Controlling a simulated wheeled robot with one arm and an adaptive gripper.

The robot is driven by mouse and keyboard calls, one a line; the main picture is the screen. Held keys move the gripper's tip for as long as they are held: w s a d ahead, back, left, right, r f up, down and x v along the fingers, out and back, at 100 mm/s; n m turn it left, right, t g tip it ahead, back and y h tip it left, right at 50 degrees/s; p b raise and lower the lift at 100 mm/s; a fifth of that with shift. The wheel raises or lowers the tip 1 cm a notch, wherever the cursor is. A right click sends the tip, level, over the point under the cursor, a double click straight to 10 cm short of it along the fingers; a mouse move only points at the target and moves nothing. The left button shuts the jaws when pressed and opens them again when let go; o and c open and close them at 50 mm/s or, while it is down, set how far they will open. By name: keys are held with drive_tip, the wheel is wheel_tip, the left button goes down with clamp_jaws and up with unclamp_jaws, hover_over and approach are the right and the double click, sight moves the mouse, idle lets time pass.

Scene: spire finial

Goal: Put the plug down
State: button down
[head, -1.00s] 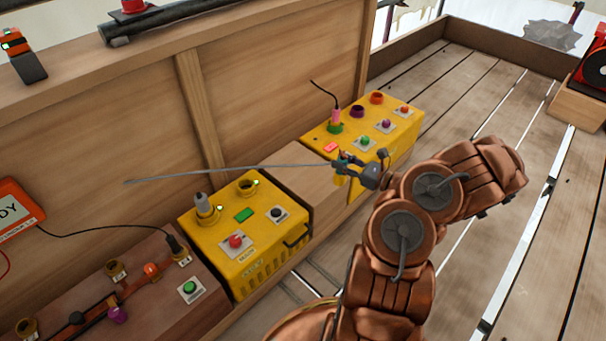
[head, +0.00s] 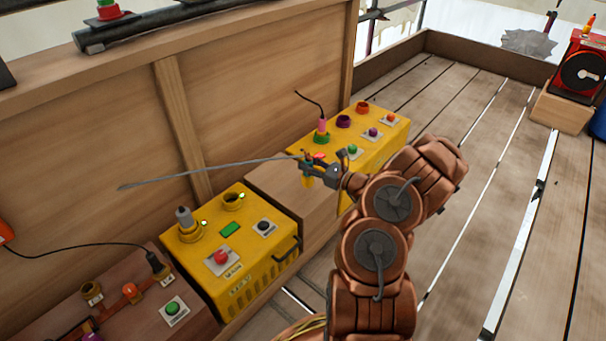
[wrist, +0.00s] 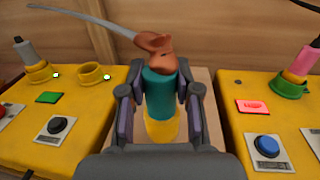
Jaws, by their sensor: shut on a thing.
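The plug (head: 307,182) has a teal body, a yellow lower end and an orange-brown top with a long grey cable trailing left. In the wrist view the plug (wrist: 161,92) stands about upright between the two fingers. My gripper (head: 311,170) is shut on it. Plug and gripper are over the wooden block (head: 272,190) between two yellow boxes.
The left yellow box (head: 265,255) holds a grey plug (head: 184,218) and an empty yellow socket (head: 233,201). The right yellow box (head: 385,150) holds a pink plug (head: 322,125) in a green socket. A wooden panel (head: 260,80) rises behind.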

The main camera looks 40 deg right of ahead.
drive_tip(key=shift+x, duration=0.85)
drive_tip(key=shift+w+f+b, duration=0.2)
drive_tip(key=shift+f+b, duration=0.4)
drive_tip(key=shift+f, duration=0.3)
drive_tip(key=shift+w+f+b, duration=0.2)
drive_tip(key=shift+f+b, duration=0.4)
drive_tip(key=shift+f, duration=0.3)
drive_tip(key=shift+f, duration=0.15)
drive_tip(key=c, duration=0.8)
unclamp_jaws()
